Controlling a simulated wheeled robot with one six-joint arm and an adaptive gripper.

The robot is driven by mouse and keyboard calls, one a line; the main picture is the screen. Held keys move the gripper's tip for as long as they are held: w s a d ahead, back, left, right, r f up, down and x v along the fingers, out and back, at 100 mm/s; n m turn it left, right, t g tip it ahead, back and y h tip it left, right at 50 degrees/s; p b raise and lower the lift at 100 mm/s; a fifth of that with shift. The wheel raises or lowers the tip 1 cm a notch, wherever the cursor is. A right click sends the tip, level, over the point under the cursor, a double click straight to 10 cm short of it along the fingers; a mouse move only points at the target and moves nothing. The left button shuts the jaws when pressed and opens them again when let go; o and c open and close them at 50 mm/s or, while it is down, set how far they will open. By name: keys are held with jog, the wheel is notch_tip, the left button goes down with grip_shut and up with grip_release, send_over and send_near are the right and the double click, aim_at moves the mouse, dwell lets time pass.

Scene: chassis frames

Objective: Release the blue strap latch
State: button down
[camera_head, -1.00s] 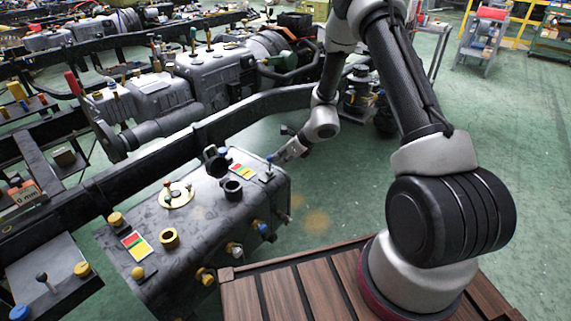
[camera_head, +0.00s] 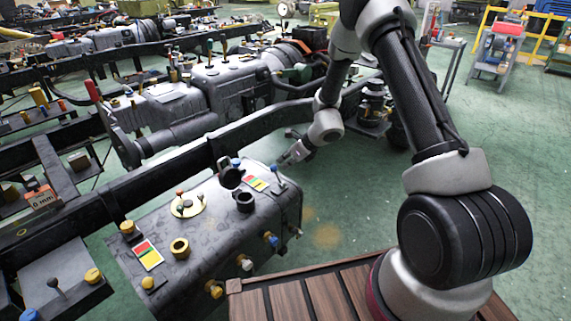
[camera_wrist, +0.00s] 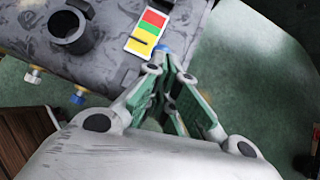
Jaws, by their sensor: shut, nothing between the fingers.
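A small blue-capped lever (camera_head: 276,168), which fits the blue strap latch, stands at the far right end of the dark grey tank's top (camera_head: 215,215). Its blue cap also shows in the wrist view (camera_wrist: 161,51), just beyond my fingertips and partly hidden by them. My gripper (camera_head: 284,160) is close beside the cap, slightly up and right of it in the head view. In the wrist view my gripper (camera_wrist: 171,73) has its green-padded fingers together at the tips, with nothing held. Whether a fingertip touches the cap I cannot tell.
A red, yellow and green label (camera_wrist: 148,27) and a black round neck (camera_wrist: 70,31) are near the lever. Another blue cap (camera_head: 236,162) stands by the black ring. A dark frame rail (camera_head: 190,160) runs behind the tank. Green floor lies open to the right.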

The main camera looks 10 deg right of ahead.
jog(key=shift+r, duration=0.35)
jog(key=d+r, duration=0.3)
jog(key=r, duration=0.9)
jog(key=shift+s+r, duration=0.35)
